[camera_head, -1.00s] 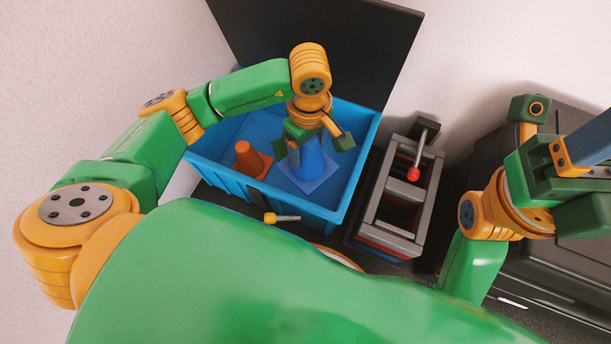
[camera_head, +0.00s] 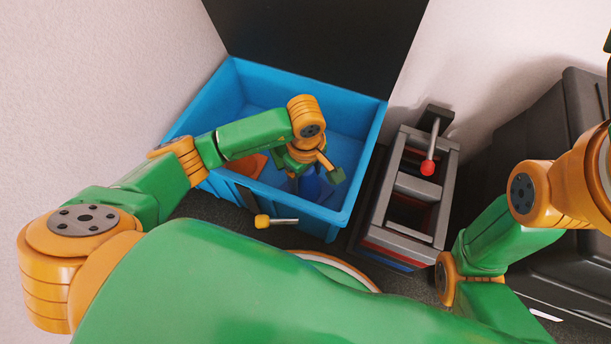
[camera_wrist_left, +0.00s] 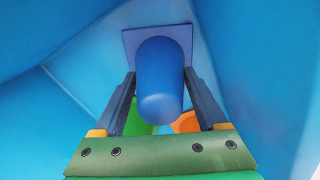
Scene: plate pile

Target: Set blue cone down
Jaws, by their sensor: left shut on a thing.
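My left gripper (camera_head: 310,180) reaches down into the blue crate (camera_head: 358,160), close to its near wall. It is shut on the blue cone (camera_head: 318,188), which is partly hidden by the gripper and the near wall. In the left wrist view the cone (camera_wrist_left: 160,85) lies between the two dark fingers (camera_wrist_left: 158,78), narrow end toward the camera, with its square base beyond. Whether the base touches the crate floor cannot be told. My right gripper is out of view; only my right arm shows at the right.
An orange cone (camera_head: 246,165) stands in the crate, left of the gripper. A metal rod with a yellow knob (camera_head: 262,221) is at the near wall. A grey frame (camera_head: 418,188) with a red-knobbed lever (camera_head: 428,167) stands to the right. The crate's far part is free.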

